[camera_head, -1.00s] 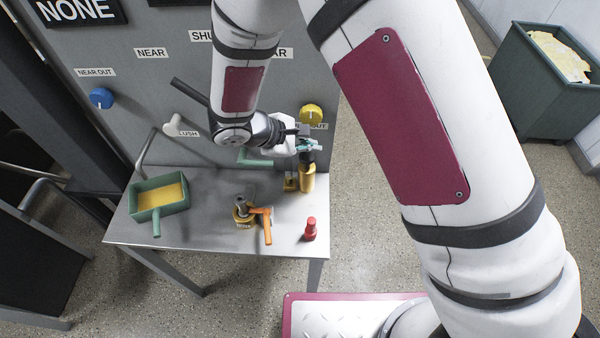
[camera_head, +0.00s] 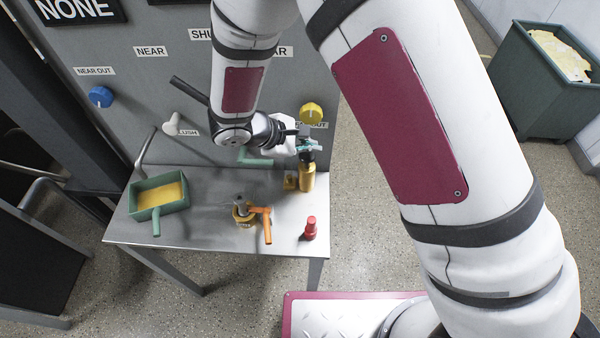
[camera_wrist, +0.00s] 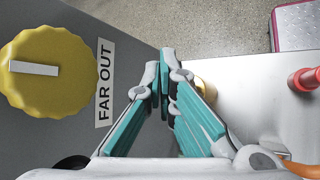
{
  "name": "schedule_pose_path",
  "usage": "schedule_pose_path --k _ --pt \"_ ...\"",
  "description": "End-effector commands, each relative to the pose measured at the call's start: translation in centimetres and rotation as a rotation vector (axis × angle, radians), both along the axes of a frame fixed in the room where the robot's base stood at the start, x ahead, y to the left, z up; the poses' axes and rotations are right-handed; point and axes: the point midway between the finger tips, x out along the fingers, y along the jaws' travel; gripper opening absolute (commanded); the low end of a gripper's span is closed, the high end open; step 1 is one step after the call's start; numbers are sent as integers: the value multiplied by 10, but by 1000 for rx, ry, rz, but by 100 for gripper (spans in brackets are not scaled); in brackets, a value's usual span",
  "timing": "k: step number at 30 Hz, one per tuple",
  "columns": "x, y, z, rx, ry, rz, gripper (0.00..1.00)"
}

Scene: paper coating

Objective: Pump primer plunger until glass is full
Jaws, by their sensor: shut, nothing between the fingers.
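A brass-yellow cylinder with a dark top (camera_head: 308,180), which looks like the primer pump, stands upright near the right edge of the metal table. My gripper (camera_head: 308,147), with teal fingers, is shut and empty just above the dark top. I cannot tell whether it touches it. In the wrist view my gripper's fingertips (camera_wrist: 166,72) are together, and part of the yellow cylinder (camera_wrist: 207,90) shows behind the right finger. A small brass block (camera_head: 290,182) stands beside the cylinder. I cannot make out the glass or its level.
The metal table (camera_head: 205,228) also holds a green tray with yellow contents (camera_head: 134,203), a brass fitting with an orange handle (camera_head: 267,228) and a red knob (camera_head: 310,229). A yellow dial (camera_head: 311,112) is on the grey panel close behind my gripper. A green bin (camera_head: 540,105) stands far right.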

Motion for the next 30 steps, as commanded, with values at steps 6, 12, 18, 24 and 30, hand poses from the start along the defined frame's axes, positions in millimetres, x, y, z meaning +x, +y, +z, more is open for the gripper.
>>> schedule_pose_path --k 6,12,18,24,30 --pt "0 0 0 0 0 0 0" --pt "0 0 0 0 0 0 0" --pt "0 0 -4 0 1 1 0" --pt "0 0 -9 -1 1 1 0" --pt "0 0 -9 0 1 1 0"
